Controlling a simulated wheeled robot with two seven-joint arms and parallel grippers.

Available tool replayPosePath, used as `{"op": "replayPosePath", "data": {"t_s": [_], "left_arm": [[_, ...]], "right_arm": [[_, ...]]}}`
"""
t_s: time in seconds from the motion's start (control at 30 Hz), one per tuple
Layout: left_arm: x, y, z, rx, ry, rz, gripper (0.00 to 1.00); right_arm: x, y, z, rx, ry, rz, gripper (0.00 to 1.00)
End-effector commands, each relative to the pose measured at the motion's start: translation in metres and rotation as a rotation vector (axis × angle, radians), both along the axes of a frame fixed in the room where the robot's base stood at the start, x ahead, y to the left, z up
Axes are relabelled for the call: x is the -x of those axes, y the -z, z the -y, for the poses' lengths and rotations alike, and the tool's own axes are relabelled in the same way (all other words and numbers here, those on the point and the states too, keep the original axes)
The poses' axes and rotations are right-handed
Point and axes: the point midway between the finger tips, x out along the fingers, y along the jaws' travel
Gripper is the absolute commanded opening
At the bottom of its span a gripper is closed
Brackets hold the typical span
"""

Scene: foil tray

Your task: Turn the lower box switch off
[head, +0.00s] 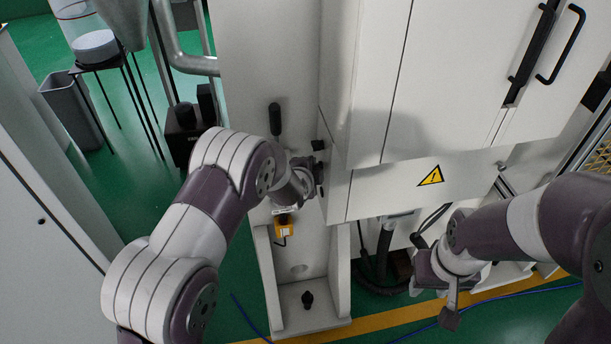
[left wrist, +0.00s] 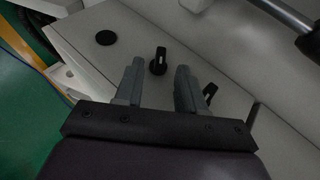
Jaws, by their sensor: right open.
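Two black rotary switches with a pale mark sit on a light grey box face in the left wrist view. The one nearer the green floor, the lower switch (left wrist: 159,62), shows just beyond and between my left gripper's fingertips. The other switch (left wrist: 210,93) lies beside the right-hand finger, partly hidden. My left gripper (left wrist: 160,67) has its two grey fingers apart with nothing held; contact with the switch cannot be told. In the head view its arm reaches the box's side and hides much of it. My right gripper (head: 449,303) is open and empty, low at the right.
A round black cap (left wrist: 106,37) is on the same face. The white cabinet (head: 430,90) with a yellow warning label (head: 430,176) fills the right. A yellow-orange box (head: 284,230) hangs below the left arm.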

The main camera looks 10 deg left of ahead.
Motion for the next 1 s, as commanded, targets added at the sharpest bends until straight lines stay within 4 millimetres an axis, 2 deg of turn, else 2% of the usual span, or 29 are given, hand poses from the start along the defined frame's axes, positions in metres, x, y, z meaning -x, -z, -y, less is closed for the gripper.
{"op": "replayPosePath", "data": {"t_s": [0.2, 0.33, 0.5, 0.77, 0.87, 0.97, 1.0], "left_arm": [[0.048, -0.030, -0.007, 0.001, 0.001, 0.002, 0.39], [0.068, -0.044, -0.011, 0.001, 0.000, 0.001, 0.39], [0.079, -0.050, -0.012, 0.001, -0.001, 0.000, 0.39], [0.079, -0.050, -0.014, 0.001, -0.003, -0.001, 0.39], [0.074, -0.042, -0.035, 0.002, -0.046, 0.004, 0.39], [0.069, -0.030, -0.083, 0.002, -0.141, 0.013, 0.39], [0.069, -0.022, -0.107, -0.009, -0.172, 0.017, 0.39]], "right_arm": [[0.000, 0.011, 0.000, 0.000, 0.000, 0.000, 0.43], [0.000, 0.014, 0.000, 0.000, 0.000, 0.000, 0.43], [0.000, 0.014, 0.000, 0.000, 0.000, 0.000, 0.43], [0.000, 0.015, 0.000, 0.000, 0.000, 0.000, 0.43], [0.000, 0.025, 0.000, 0.000, 0.000, 0.000, 0.43], [0.000, 0.043, 0.000, 0.000, 0.000, 0.000, 0.43], [0.000, 0.052, 0.000, 0.000, 0.000, 0.000, 0.43]]}}
